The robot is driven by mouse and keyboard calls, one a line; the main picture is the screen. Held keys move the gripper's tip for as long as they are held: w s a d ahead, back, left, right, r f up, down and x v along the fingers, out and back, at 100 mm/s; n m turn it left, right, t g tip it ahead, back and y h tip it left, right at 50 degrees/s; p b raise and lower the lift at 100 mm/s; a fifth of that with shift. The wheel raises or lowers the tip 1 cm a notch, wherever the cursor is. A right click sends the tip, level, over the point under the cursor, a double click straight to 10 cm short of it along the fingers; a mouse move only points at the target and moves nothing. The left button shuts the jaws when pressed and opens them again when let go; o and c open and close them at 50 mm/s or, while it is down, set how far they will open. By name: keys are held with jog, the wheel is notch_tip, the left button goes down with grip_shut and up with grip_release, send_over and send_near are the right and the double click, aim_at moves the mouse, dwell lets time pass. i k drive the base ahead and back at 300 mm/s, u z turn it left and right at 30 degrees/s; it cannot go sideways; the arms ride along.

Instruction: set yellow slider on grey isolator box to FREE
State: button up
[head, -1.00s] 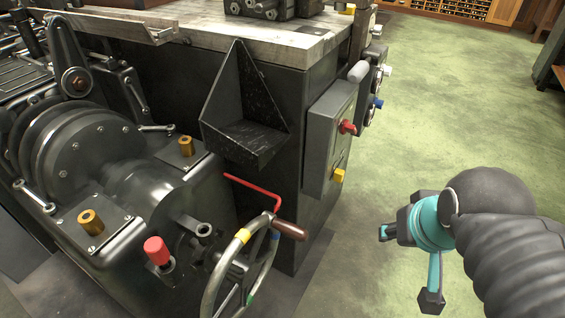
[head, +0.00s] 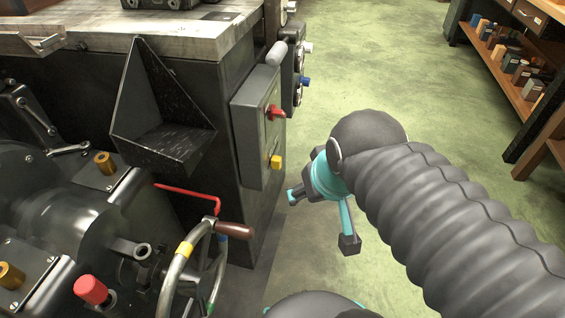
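The grey isolator box (head: 249,140) is fixed to the side of the dark machine, left of the middle in the head view. The small yellow slider (head: 276,162) sticks out low on its front face, below a red knob (head: 276,114). Any markings beside the slider are too small to read. My gripper (head: 322,220) is to the right of and lower than the slider in the picture, apart from it. Its two fingers are spread wide, with nothing between them. My arm does not cover the box.
A handwheel (head: 176,265) with a brown handle and a red rod (head: 190,191) stand left of the box. A black angled tray (head: 165,140) juts out from the machine. Shelves (head: 530,90) stand at the far right. Green floor between is clear.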

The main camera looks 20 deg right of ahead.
aim_at(277, 161)
jog(key=z, duration=1.7)
jog(key=i, duration=2.4)
jog(key=u, duration=3.7)
